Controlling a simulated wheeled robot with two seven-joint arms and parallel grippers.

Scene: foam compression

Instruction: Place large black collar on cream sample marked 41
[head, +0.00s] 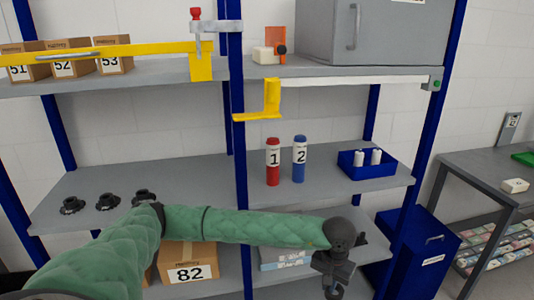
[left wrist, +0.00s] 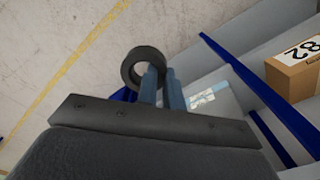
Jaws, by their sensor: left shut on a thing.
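A large black collar (left wrist: 130,67), a thick dark ring, is held at the tips of my left gripper (left wrist: 162,78) in the left wrist view. In the head view my left gripper (head: 333,277) hangs at the lower right of centre, in front of the lower shelf, with the collar (head: 333,293) at the bottom edge. The gripper is shut on the collar's rim. A small cream block (head: 515,185) lies on the grey table at the right, apart from the gripper; its marking is too small to read. My right gripper is out of view.
Several black parts (head: 107,200) sit on the middle shelf, along with a red bottle (head: 273,163), a blue bottle (head: 299,160) and a blue tray (head: 350,169). A box marked 82 (head: 187,274) is below. A blue bin (head: 425,245) stands between the shelf and the grey table (head: 470,163).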

